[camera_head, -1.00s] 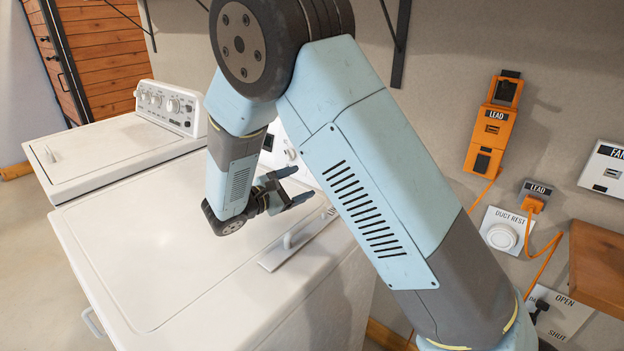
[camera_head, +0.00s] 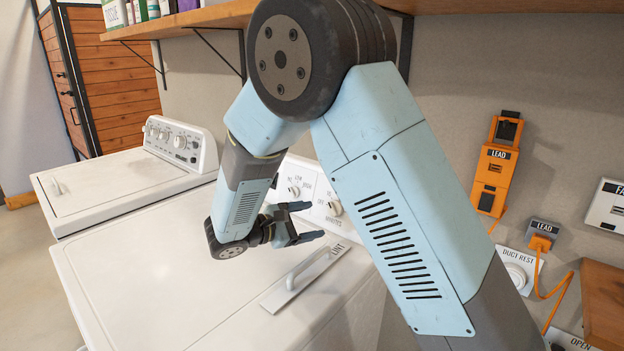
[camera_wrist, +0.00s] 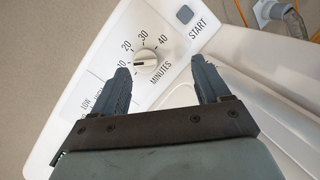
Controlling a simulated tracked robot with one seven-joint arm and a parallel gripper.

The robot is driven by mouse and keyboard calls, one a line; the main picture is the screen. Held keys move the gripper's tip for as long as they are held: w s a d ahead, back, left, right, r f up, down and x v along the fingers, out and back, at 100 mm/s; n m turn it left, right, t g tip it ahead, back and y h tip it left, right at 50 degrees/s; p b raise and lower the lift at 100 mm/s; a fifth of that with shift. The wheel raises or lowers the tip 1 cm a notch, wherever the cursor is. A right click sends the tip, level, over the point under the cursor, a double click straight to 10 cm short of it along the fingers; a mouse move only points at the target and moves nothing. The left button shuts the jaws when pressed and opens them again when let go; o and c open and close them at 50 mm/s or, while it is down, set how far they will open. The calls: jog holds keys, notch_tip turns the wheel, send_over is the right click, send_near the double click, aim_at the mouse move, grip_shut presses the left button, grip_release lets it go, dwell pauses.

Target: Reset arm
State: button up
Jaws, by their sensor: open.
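My gripper (camera_head: 307,221) is open and empty, held above the rear right of the white dryer top (camera_head: 150,260), in front of its control panel. In the wrist view its two dark fingers (camera_wrist: 165,85) are spread apart. Between and beyond them show the panel with a minutes dial (camera_wrist: 145,62) and a START button (camera_wrist: 184,14). I cannot tell how near the fingertips are to the panel. My arm folds down from an elbow at the top middle of the head view and hides part of the wall and dryer.
A white lint handle (camera_head: 300,277) stands up from the dryer top just below my gripper. A second white machine (camera_head: 110,185) stands at left. A shelf (camera_head: 180,22) with bottles overhangs behind.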

jog(key=s+d+r+m+g+y, duration=0.2)
jog(key=s+d+r+m+g, duration=0.1)
jog(key=d, duration=0.4)
jog(key=s+d+r+m+g+y, duration=0.2)
jog(key=s+d+r+m, duration=0.1)
jog(key=d, duration=0.4)
jog(key=s+d+r+m+g+y, duration=0.1)
jog(key=s+d+r+m+g, duration=0.2)
jog(key=d, duration=0.4)
jog(key=s+d+r+m+t+y, duration=0.2)
jog(key=s+d+r+m+y, duration=0.1)
jog(key=s, duration=0.4)
jog(key=s+d+r+m+t+y, duration=0.2)
jog(key=s+m+y, duration=0.3)
jog(key=s, duration=0.3)
jog(key=shift+s+d+r+m, duration=0.3)
jog(key=shift+d+r+m, duration=0.2)
jog(key=shift+r, duration=0.3)
